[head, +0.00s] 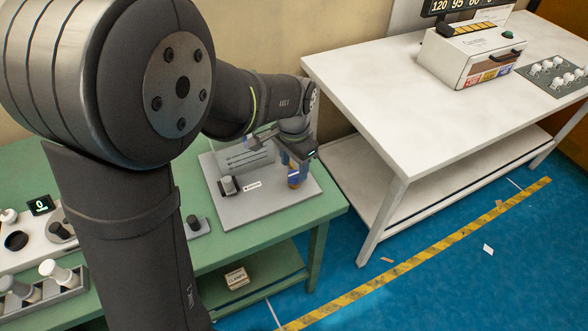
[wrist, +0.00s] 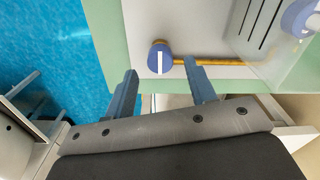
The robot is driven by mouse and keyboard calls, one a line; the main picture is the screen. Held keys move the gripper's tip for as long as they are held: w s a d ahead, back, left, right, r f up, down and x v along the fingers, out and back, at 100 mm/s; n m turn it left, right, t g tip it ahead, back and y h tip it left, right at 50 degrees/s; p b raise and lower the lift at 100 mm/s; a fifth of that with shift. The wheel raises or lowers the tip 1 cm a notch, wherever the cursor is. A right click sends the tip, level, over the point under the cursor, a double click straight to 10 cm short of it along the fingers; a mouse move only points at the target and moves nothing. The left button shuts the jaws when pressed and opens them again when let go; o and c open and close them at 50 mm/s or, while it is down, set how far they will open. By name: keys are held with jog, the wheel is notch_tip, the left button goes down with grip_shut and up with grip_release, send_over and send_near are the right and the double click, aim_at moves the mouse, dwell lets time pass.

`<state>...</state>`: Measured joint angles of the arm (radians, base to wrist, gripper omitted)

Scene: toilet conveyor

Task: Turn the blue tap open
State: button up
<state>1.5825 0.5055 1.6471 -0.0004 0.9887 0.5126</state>
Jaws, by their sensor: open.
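The blue tap (wrist: 160,58) is a round blue knob with a white bar across its face, on a brass pipe (wrist: 210,62) in the wrist view. The white bar stands roughly upright in that picture. My gripper (wrist: 160,70) is open, with one finger on each side of the tap. Whether either finger touches it I cannot tell. In the head view my gripper (head: 297,158) points down over the right part of a grey board (head: 262,213), and the tap there is mostly hidden by the fingers.
The board lies on a green table (head: 325,205) and also carries a slotted grey panel and a dark knob (head: 228,186). Another blue round part (wrist: 300,18) shows at the wrist view's upper right. A white table (head: 385,95) stands to the right, beyond a floor gap.

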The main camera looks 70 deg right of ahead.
aim_at(294, 177)
jog(key=shift+f, duration=1.3)
jog(key=c, duration=1)
jog(key=shift+n, duration=0.4)
jog(key=n, duration=0.4)
jog(key=shift+n, duration=2.5)
